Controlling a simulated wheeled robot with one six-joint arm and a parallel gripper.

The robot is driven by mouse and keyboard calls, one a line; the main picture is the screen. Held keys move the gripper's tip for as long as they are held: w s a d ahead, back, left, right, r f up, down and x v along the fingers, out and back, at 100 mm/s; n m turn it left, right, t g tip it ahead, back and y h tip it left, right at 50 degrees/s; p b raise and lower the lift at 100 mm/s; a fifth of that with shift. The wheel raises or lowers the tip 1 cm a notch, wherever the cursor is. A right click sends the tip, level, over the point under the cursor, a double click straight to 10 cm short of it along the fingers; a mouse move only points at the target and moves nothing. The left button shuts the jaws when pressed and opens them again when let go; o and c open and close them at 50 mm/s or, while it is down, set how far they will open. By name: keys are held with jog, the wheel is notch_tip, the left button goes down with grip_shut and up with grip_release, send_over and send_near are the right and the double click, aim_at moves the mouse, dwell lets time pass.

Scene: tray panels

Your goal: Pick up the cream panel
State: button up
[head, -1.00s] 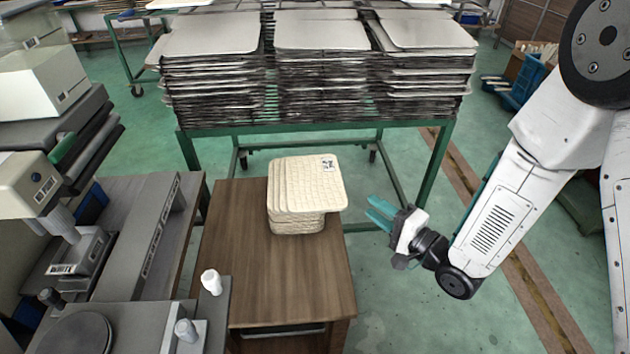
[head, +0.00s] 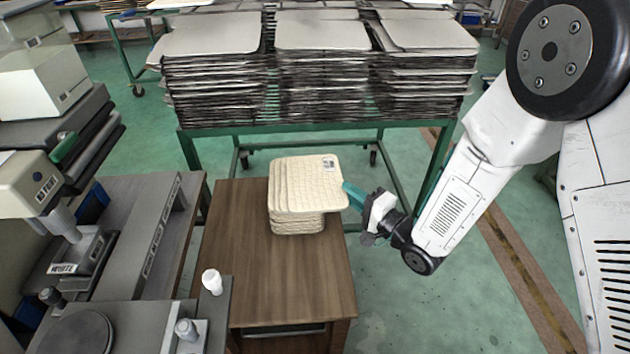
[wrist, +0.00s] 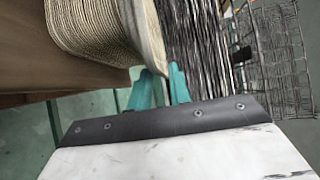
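The cream panel (head: 318,184) lies on top of a stack of similar cream panels (head: 297,225) on the brown table. It has a woven-looking face and a small dark label near its far right corner. Its right side sticks out past the panels below. My gripper (head: 352,197) is at this right edge, with its teal fingertips close to the panel. In the wrist view the panel's edge (wrist: 151,40) reaches the two teal fingers (wrist: 161,84), which stand apart with a gap. Whether they touch the panel is unclear.
The brown table (head: 255,280) is bare in front of the stack. A green rack (head: 310,128) with tall piles of grey trays stands behind. Grey equipment (head: 140,240) stands at the left. Open floor lies to the right.

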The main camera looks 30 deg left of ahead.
grip_shut()
jog(key=shift+r, duration=0.15)
